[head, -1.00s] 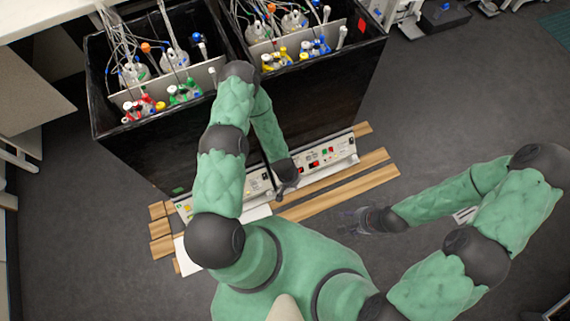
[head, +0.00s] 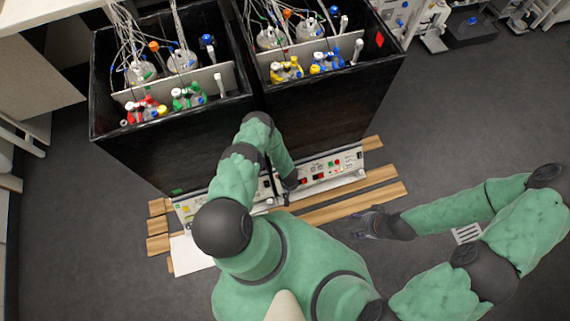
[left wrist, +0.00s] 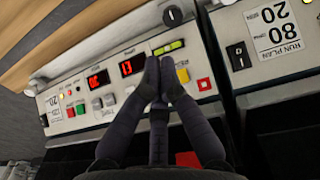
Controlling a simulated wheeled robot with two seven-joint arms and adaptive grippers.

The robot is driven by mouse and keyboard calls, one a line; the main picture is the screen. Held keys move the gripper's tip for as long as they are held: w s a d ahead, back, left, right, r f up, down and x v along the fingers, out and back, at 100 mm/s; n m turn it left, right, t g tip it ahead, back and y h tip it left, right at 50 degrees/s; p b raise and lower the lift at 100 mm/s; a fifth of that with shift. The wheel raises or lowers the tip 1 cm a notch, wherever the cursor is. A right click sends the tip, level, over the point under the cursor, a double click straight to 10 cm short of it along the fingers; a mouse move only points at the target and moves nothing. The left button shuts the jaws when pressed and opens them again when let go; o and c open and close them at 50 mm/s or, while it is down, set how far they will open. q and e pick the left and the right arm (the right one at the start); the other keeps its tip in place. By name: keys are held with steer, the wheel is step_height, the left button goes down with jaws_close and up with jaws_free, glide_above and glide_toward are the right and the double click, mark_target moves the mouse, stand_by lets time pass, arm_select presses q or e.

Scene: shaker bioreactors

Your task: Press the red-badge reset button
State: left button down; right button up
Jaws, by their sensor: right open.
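The right-hand black shaker box (head: 325,105) has a control panel (head: 335,168) at its foot. I cannot read which button is reset. My left gripper (left wrist: 153,66) has its fingertips together over the panel beside the right display; contact cannot be told. It also shows in the head view (head: 287,196). My right gripper (head: 362,224) is open and empty.
The left-hand black box (head: 160,145) carries a green badge (head: 178,191) and has its own panel (head: 190,208). Wooden slats (head: 350,204) lie along the floor before the panels. Bottles and tubing fill both boxes.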

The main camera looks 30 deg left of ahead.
arm_select(q)
steer(key=shift+w+a+f+b, duration=0.7)
steer(key=shift+a+f+b, duration=0.1)
steer(key=shift+f+b, duration=0.25)
steer(key=shift+w+a+f+b, duration=0.75)
steer(key=shift+a+f+b, duration=0.15)
steer(key=shift+b, duration=0.1)
steer(key=shift+w+a+f+b, duration=0.7)
steer(key=shift+a+f+b, duration=0.05)
steer(key=shift+f+b, duration=0.3)
steer(key=shift+a, duration=0.1)
steer(key=shift+w+a+f, duration=0.15)
steer(key=shift+w+f, duration=0.05)
steer(key=shift+w+a+f, duration=0.2)
steer(key=shift+a+f, duration=0.05)
stand_by(0.4)
steer(key=shift+r, duration=0.1)
steer(key=shift+s+d+r+p, duration=0.4)
steer(key=shift+d+r+p, duration=0.1)
steer(key=shift+p, duration=0.4)
